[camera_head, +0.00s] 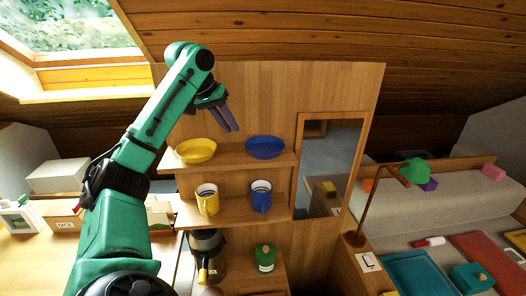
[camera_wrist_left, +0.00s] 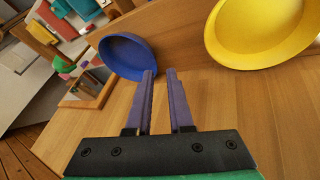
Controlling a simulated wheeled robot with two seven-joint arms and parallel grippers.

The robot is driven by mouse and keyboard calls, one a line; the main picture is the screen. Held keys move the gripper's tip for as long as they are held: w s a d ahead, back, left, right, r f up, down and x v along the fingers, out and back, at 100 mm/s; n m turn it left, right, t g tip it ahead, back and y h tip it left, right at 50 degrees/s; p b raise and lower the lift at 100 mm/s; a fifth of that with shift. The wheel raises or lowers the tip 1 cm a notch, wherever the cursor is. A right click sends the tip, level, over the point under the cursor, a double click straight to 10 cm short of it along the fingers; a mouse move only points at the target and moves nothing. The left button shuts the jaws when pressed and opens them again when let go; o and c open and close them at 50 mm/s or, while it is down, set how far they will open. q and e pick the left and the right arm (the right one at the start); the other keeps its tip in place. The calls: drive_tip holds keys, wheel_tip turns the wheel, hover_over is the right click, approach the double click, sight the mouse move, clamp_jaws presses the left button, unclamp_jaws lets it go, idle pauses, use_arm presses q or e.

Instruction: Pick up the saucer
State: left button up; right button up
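A yellow saucer (camera_head: 195,151) and a blue saucer (camera_head: 265,147) stand side by side on the upper shelf (camera_head: 230,160). My left gripper (camera_head: 232,130) is above the shelf, between the two saucers, fingers pointing down. Its two purple fingers are slightly apart with nothing between them. In the left wrist view the fingertips (camera_wrist_left: 160,72) are near the blue saucer (camera_wrist_left: 126,58), which lies to their left; the yellow saucer (camera_wrist_left: 262,32) lies to the upper right. I see no contact with either. My right gripper is not in view.
A yellow mug (camera_head: 207,200) and a blue mug (camera_head: 261,196) stand on the shelf below. A coffee maker (camera_head: 206,255) and a green jar (camera_head: 265,258) are lower. A mirror (camera_head: 329,165) and a lamp (camera_head: 372,205) stand to the right. The wooden back panel rises behind the saucers.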

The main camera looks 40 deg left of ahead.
sight(246, 150)
use_arm(q)
drive_tip(key=shift+x, duration=0.8)
drive_tip(key=shift+w+f, duration=0.6)
drive_tip(key=shift+w, duration=0.05)
drive_tip(key=w+f+p, duration=0.1)
drive_tip(key=w+f, duration=0.3)
drive_tip(key=shift+w+d+f+p, duration=0.15)
drive_tip(key=shift+w+p, duration=0.05)
drive_tip(key=shift+p, duration=0.1)
drive_tip(key=shift+s+f, duration=0.1)
drive_tip(key=shift+s, duration=0.5)
clamp_jaws()
drive_tip(key=shift+w+d, duration=0.1)
drive_tip(key=shift+w, duration=0.05)
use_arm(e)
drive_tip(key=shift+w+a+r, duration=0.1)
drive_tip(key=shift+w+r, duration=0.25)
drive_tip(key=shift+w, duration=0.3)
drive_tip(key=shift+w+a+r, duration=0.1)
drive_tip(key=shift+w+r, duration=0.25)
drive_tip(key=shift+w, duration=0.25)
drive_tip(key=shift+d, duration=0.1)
